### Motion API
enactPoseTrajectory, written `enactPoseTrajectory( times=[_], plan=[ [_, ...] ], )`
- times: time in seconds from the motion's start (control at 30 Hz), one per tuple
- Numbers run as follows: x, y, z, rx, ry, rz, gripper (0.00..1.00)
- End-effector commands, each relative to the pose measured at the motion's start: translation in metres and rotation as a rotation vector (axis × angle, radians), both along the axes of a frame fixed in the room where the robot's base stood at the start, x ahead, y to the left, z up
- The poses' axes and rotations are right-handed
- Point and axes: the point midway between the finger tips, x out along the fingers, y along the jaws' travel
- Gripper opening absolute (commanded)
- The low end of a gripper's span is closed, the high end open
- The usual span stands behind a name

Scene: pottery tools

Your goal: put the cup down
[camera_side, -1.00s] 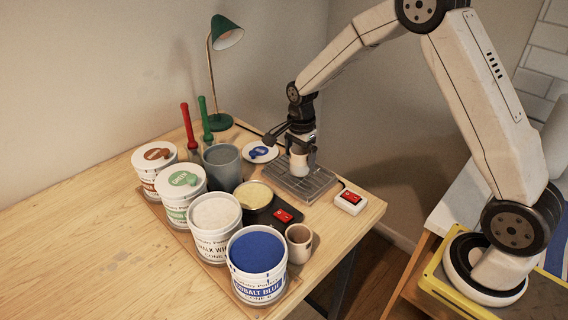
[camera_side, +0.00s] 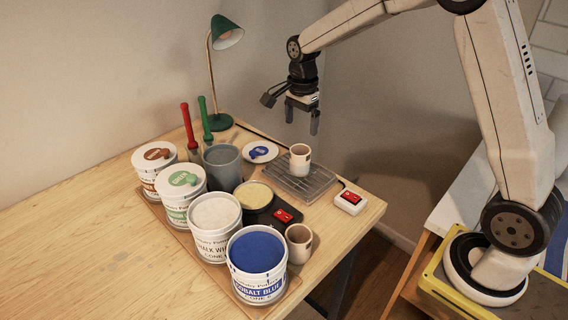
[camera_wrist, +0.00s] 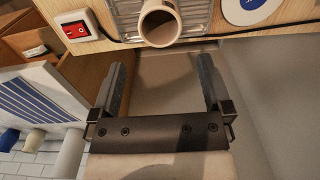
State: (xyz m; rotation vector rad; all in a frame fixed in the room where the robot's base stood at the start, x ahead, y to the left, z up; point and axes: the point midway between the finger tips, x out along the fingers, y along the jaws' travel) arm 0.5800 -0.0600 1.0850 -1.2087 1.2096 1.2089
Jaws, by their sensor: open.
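A beige cup (camera_side: 300,159) stands upright on the grey metal rack (camera_side: 315,184) near the table's back right edge. My gripper (camera_side: 302,128) is open and empty, above the cup and apart from it. In the wrist view the cup (camera_wrist: 160,22) shows at the top, beyond the open fingers of my gripper (camera_wrist: 165,75), with nothing between them. The rack (camera_wrist: 196,14) lies under it there. A second beige cup (camera_side: 299,243) stands at the table's front right, beside the blue tub.
Several glaze tubs, including a cobalt blue one (camera_side: 257,262), stand in a row at the left. A red switch box (camera_side: 350,202) sits right of the rack. A green lamp (camera_side: 226,32) and a small plate (camera_side: 260,151) are behind. The table's left side is clear.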

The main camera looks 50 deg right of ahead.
Motion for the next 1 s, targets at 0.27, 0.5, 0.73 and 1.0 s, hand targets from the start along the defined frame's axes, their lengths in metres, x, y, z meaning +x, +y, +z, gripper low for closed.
enactPoseTrajectory(
  times=[0.27,0.5,0.73,1.0],
  plan=[
    [0.0,0.0,0.0,0.0,0.0,0.0,1.0],
    [-0.004,0.002,-0.001,-0.001,-0.005,0.035,1.0],
    [-0.025,0.013,-0.006,-0.008,-0.034,0.24,1.0],
    [-0.073,0.032,-0.019,-0.039,-0.091,0.665,1.0]
  ],
)
